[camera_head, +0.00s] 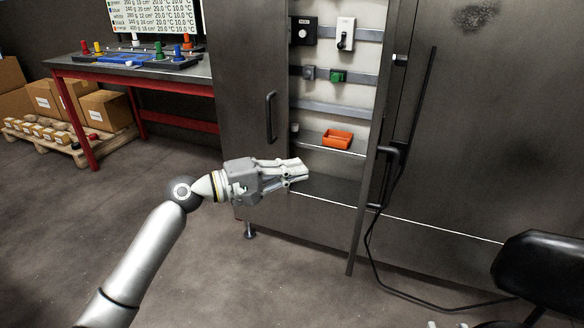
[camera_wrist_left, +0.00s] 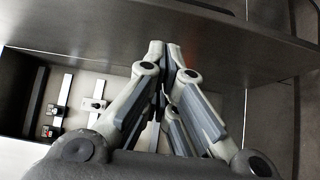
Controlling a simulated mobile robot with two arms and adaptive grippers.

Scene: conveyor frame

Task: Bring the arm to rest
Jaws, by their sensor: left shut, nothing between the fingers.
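My left arm (camera_head: 150,255) comes in from the lower left in the head view and is stretched out toward the open cabinet. My left gripper (camera_head: 303,170) is shut and empty, in front of the cabinet's lower opening. In the left wrist view its fingers (camera_wrist_left: 167,62) meet at the tips with nothing between them. A dark panel edge crosses close beyond the fingers there. I cannot tell whether the gripper touches the cabinet.
The grey cabinet (camera_head: 245,95) stands open, with switches on rails and an orange bin (camera_head: 337,139) on a shelf. Its door (camera_head: 395,100) stands ajar. A black chair (camera_head: 545,268) is at lower right. A red-legged table (camera_head: 130,68) and boxes (camera_head: 105,110) are at left. Floor is clear at lower middle.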

